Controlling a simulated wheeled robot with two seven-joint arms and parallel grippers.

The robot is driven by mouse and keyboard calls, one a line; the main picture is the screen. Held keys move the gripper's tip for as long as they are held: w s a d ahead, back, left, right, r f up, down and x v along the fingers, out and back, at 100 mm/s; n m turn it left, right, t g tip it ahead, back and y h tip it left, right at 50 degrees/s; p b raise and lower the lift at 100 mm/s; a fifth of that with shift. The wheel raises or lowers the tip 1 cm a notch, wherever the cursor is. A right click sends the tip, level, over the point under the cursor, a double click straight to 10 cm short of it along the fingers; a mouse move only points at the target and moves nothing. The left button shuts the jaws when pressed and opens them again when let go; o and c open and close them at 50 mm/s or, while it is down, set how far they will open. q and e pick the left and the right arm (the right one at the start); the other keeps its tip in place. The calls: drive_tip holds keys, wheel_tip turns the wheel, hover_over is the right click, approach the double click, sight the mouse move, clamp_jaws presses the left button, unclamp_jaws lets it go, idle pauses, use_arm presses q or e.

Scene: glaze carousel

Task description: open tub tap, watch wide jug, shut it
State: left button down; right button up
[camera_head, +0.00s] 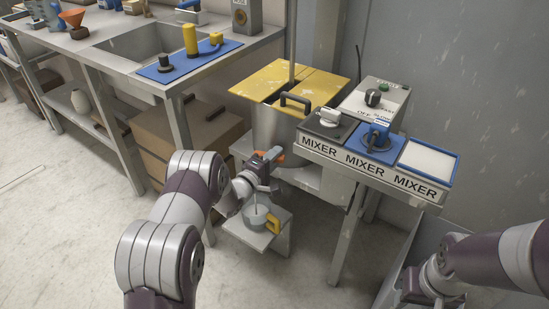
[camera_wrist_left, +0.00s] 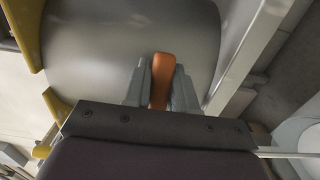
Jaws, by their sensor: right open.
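A grey cylindrical tub (camera_head: 275,128) stands under a yellow lid. The orange tap handle (camera_head: 275,153) is low on its front. My left gripper (camera_head: 268,160) is at that handle; in the left wrist view the orange handle (camera_wrist_left: 162,80) sits between its two fingers, which are closed up against its sides. The wide jug (camera_head: 256,214), grey with a yellow handle, stands upright on a small low shelf below the tap. A thin pale line runs down into the jug; I cannot tell its fill level. My right gripper (camera_head: 412,290) is at the lower right, open, away from the tub.
The mixer panel (camera_head: 365,165) with knobs is right of the tub, with a control box (camera_head: 375,98) behind it. A bench (camera_head: 115,55) with a sink and a blue mat is at the left. Cardboard boxes (camera_head: 185,140) stand beneath it. The floor at left is clear.

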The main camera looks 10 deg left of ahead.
use_arm(q)
drive_tip(key=shift+s+a+r+m+g+h+p, duration=0.1)
drive_tip(key=shift+s+m+g+h+p, duration=0.15)
drive_tip(key=shift+m+h, duration=0.25)
drive_tip(key=shift+s+a+r+m+g+h+p, duration=0.1)
drive_tip(key=shift+m+g+h+p, duration=0.2)
drive_tip(key=shift+h, duration=0.4)
drive_tip(key=shift+s+f+m+g+h, duration=0.1)
drive_tip(key=shift+s+m+g+h, duration=0.2)
drive_tip(key=shift+m+g+h, duration=0.5)
drive_tip(key=shift+s+f+m+g+h, duration=0.1)
drive_tip(key=shift+s+m+g+h, duration=0.2)
drive_tip(key=shift+m+g+h, duration=0.45)
drive_tip(key=shift+t, duration=0.3)
drive_tip(key=c, duration=1)
unclamp_jaws()
drive_tip(key=p+v, duration=0.3)
drive_tip(key=v, duration=0.9)
drive_tip(key=shift+s+a+f+p, duration=0.15)
drive_tip(key=shift+s+a+p, duration=0.05)
drive_tip(key=shift+a+p, duration=0.2)
